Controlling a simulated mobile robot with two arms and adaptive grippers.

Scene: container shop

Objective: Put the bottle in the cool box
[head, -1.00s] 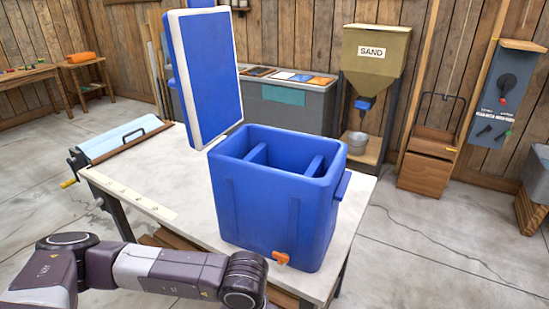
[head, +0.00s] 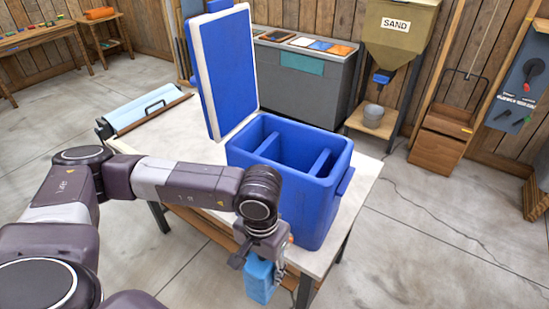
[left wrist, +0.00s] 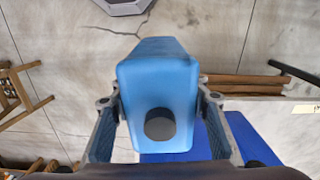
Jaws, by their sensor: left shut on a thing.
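The blue cool box (head: 330,195) stands open on the table, with inner dividers splitting it into compartments. Its blue and white lid (head: 228,75) stands raised at the left side. My left gripper (head: 264,262) is shut on the light blue bottle (head: 258,284), outside the box at its near side and below the rim. The left wrist view shows the bottle (left wrist: 158,80) between both fingers, its dark round cap (left wrist: 160,124) facing the camera. My arm hides part of the box's near left side. My right gripper is not in view.
The pale table (head: 165,135) carries a light blue roll-like device (head: 148,108) at its far left. Behind stand a grey cabinet (head: 300,95) with trays and a sand hopper (head: 398,30) over a bucket.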

